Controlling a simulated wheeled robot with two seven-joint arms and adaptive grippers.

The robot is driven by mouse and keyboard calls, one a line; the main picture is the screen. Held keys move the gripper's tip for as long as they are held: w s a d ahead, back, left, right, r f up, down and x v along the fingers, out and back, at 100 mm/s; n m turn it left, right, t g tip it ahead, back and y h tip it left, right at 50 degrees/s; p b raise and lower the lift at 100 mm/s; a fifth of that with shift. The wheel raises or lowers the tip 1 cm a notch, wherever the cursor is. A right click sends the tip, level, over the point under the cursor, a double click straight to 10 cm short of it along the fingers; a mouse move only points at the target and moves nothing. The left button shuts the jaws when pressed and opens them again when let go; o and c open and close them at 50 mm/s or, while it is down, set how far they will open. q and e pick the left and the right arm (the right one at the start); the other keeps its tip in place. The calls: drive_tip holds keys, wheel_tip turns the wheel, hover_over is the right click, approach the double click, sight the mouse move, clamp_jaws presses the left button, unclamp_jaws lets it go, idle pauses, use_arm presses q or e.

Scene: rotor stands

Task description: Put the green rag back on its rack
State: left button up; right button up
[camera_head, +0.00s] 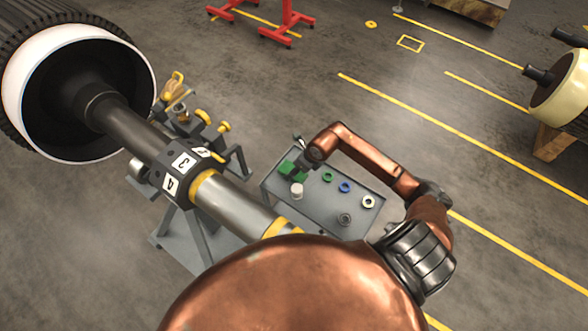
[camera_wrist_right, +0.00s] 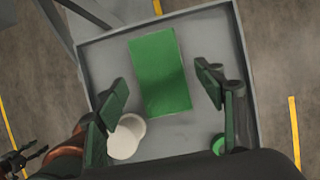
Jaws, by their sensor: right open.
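The green rag (camera_wrist_right: 160,72) lies flat as a rectangle on the grey top of a small cart (camera_wrist_right: 205,35). In the head view it is a small green patch (camera_head: 287,167), partly covered by my right gripper (camera_head: 302,166). In the right wrist view my right gripper (camera_wrist_right: 166,86) is open, with its green-padded fingers apart on either side of the rag's lower part. Nothing is between the fingers but the view of the rag below. A dark claw-like shape at the lower left corner may be my left gripper (camera_wrist_right: 18,160); its opening is unclear. I cannot pick out the rack.
A white cup (camera_wrist_right: 126,137) stands close to the left finger. A green ring (camera_head: 327,177), a blue ring (camera_head: 345,187), a pale ring (camera_head: 369,202) and a grey part (camera_head: 344,219) sit on the cart. A large rotor shaft (camera_head: 145,135) on its stand rises left of the cart.

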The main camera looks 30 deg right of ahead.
drive_tip(key=v, duration=1)
drive_tip(key=shift+r, duration=0.2)
drive_tip(key=shift+s+d, duration=0.1)
